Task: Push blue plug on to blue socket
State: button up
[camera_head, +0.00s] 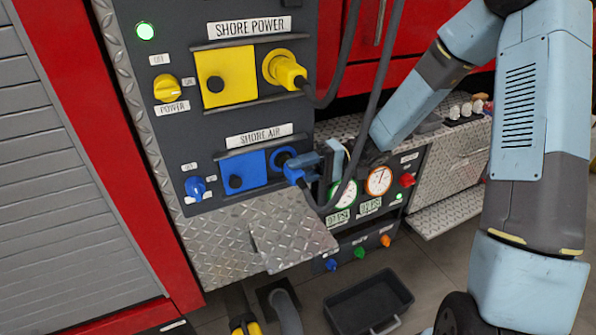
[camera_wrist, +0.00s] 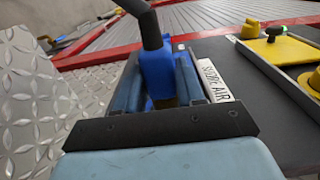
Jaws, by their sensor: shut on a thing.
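The blue plug (camera_head: 293,172) is at the blue socket (camera_head: 280,157) on the right of the SHORE AIR panel. A dark hose runs from the plug down and to the right. My gripper (camera_head: 308,168) is shut on the plug from the right side. In the wrist view the blue plug (camera_wrist: 157,72) sits between the two blue-grey fingers of my gripper (camera_wrist: 160,85), with the dark hose at its top. The plug lines up with the socket, but I cannot tell how deep it sits. The wrist view does not show the socket opening.
The yellow plug (camera_head: 285,70) with its cable is above. A blue knob (camera_head: 196,188) is at the left. Pressure gauges (camera_head: 378,181) stand right of the plug. A diamond-plate ledge (camera_head: 275,235) lies below. A black tray (camera_head: 368,303) is on the floor.

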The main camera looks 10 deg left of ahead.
jog(key=shift+w+a, duration=0.2)
jog(key=shift+w, duration=0.1)
dwell(0.4)
jog(key=o, duration=1.1)
jog(key=shift+c, duration=0.2)
jog(key=v, duration=1.4)
jog(key=s+d+r+m+t+h, duration=0.6)
jog(key=s+d+r+t+h, duration=0.9)
jog(key=s, duration=0.5)
notch_tip(320, 180, up, 2)
jog(key=d, duration=0.3)
jog(key=shift+r, duration=0.25)
